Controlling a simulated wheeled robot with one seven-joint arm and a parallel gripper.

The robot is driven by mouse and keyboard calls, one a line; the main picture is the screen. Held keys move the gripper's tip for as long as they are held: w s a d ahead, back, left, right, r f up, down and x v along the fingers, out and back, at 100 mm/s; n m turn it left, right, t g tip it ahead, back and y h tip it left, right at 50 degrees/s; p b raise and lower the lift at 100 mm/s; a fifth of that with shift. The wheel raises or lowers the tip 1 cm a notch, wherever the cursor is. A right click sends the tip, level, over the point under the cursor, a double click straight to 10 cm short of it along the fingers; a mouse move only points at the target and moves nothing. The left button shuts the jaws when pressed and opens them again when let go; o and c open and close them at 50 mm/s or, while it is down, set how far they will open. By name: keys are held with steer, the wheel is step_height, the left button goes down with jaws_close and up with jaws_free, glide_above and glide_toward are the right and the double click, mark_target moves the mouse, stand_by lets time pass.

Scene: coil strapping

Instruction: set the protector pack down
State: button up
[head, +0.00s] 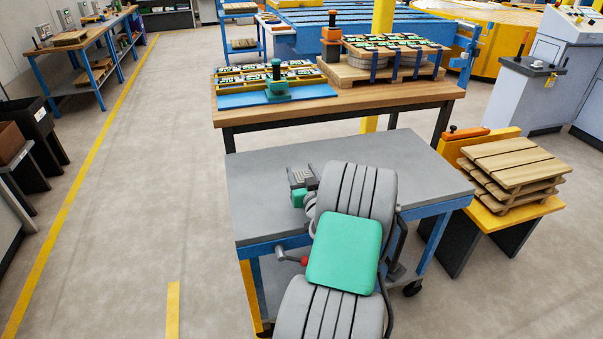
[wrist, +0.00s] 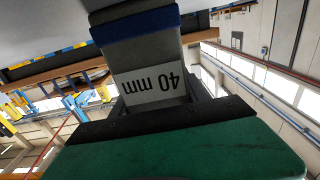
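The protector pack (wrist: 149,70) is a grey block with a white "40 mm" label, upside down in the wrist view, and a blue band at its upper end. My gripper (wrist: 155,95) has its dark fingers on both sides of the pack and is shut on it. In the head view the small grey pack (head: 299,176) is at my gripper, over the grey wheeled table (head: 405,165), left of my arm. The blue-banded end is close to the grey surface in the wrist view; I cannot tell whether they touch.
The grey tabletop is bare around the pack. Behind it, a wooden bench (head: 345,104) holds a blue tray (head: 235,101), a green-and-black tool (head: 277,82) and a loaded pallet (head: 350,75). Stacked wooden pallets (head: 515,163) stand at the right. Open floor lies left.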

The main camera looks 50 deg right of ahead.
steer(key=o, duration=0.4)
steer(key=shift+r, duration=0.1)
